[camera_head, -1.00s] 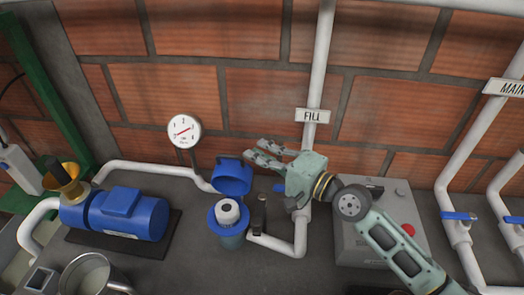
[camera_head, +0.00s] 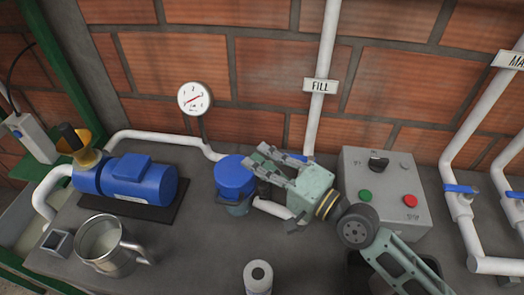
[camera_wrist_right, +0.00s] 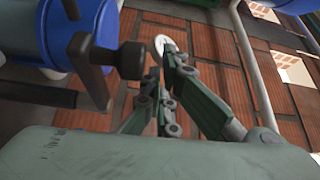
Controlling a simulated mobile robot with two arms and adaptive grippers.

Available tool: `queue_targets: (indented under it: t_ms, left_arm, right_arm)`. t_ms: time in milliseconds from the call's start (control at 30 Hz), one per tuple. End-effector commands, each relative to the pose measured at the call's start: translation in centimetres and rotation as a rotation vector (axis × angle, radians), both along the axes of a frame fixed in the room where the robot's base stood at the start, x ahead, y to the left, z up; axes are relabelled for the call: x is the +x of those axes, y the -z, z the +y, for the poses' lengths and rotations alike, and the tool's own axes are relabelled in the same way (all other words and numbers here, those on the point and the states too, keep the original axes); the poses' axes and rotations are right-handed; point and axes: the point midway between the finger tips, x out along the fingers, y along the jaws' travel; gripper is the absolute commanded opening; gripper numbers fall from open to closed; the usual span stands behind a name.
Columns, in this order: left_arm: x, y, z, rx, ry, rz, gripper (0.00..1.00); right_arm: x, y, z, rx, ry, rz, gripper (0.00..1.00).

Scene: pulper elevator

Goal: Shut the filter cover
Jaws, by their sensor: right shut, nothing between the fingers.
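The blue filter cover (camera_head: 234,172) is down on top of the filter housing (camera_head: 237,209) in the head view, and no cartridge shows in it. My right gripper (camera_head: 263,160) is shut and empty, just right of the cover. Whether it touches the cover I cannot tell. In the right wrist view, my fingers (camera_wrist_right: 165,100) are close together, and a blue cylindrical part (camera_wrist_right: 90,25) shows at the upper left. A dark bracket with a knob (camera_wrist_right: 125,60) stands close to the fingers there. My left gripper is not in view.
A white cylinder (camera_head: 258,278) stands at the bench's front. A blue pump (camera_head: 130,180) and a metal jug (camera_head: 102,243) are on the left. A grey control box (camera_head: 385,190) stands behind my right arm. Pipes and a gauge (camera_head: 194,98) are at the back.

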Motion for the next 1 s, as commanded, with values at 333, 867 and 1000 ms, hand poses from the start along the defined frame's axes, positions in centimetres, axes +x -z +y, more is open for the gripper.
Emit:
queue_targets:
  t_ms: [333, 867, 1000]
  left_arm:
    - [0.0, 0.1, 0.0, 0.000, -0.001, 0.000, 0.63]
    - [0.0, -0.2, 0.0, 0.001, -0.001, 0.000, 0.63]
    - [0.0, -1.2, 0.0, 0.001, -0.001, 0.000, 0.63]
  right_arm:
    - [-0.7, 0.7, 0.2, 0.000, -0.001, 0.000, 0.00]
    - [-0.7, 0.5, 0.2, 0.000, 0.000, 0.000, 0.00]
    - [-0.5, -0.6, 0.2, 0.000, 0.001, 0.000, 0.00]
